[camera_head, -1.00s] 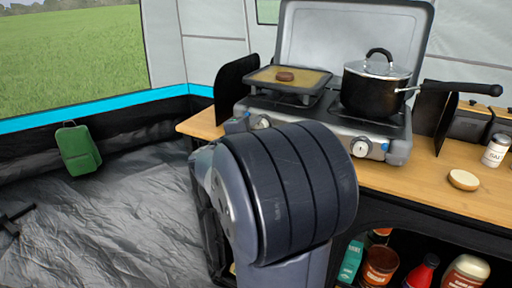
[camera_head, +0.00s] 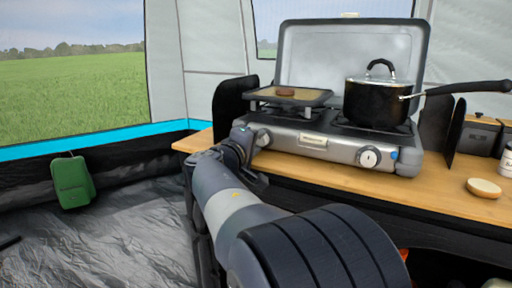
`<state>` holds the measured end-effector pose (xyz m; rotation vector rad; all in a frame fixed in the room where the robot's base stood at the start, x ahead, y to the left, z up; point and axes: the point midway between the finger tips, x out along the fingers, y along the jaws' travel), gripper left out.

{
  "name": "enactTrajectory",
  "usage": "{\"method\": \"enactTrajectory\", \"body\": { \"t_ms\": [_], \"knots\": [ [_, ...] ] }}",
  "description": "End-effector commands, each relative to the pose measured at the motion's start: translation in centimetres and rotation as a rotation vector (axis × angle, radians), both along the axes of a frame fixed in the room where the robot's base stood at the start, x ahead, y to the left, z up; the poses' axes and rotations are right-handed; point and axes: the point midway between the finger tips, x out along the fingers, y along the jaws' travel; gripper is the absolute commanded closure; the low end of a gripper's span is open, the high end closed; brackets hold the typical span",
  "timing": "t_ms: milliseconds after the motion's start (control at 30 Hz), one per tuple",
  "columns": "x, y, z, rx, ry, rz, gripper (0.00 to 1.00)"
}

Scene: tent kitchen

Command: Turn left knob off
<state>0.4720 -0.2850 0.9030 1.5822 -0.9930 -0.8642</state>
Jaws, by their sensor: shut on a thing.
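A grey camping stove (camera_head: 300,143) with its lid up stands on the wooden counter. Its left knob (camera_head: 263,138) is on the front panel at the left, partly covered by my gripper. My gripper (camera_head: 250,143) is at the stove's front left corner, shut on the left knob; the fingertips are small and partly hidden. The right knob (camera_head: 369,157) is in plain view on the front panel, clear of my arm. How far the left knob is turned cannot be told.
A griddle (camera_head: 310,99) with a brown patty (camera_head: 285,92) sits on the left burner. A lidded black pot (camera_head: 374,104) is on the right burner, its handle pointing right. A bun half (camera_head: 483,188) lies on the counter (camera_head: 435,179).

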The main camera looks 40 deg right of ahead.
Motion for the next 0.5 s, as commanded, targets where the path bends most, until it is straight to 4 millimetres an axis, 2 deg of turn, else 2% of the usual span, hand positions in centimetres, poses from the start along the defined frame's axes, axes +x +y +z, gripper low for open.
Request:
{"method": "enactTrajectory", "body": {
  "t_ms": [300,333,500],
  "knots": [
    [-0.03,-0.03,-0.07,0.003,-0.002,-0.002,0.92],
    [-0.03,-0.03,-0.07,0.003,-0.002,-0.002,0.68],
    [-0.01,-0.02,-0.06,0.002,-0.001,-0.001,0.54]
  ]
}}
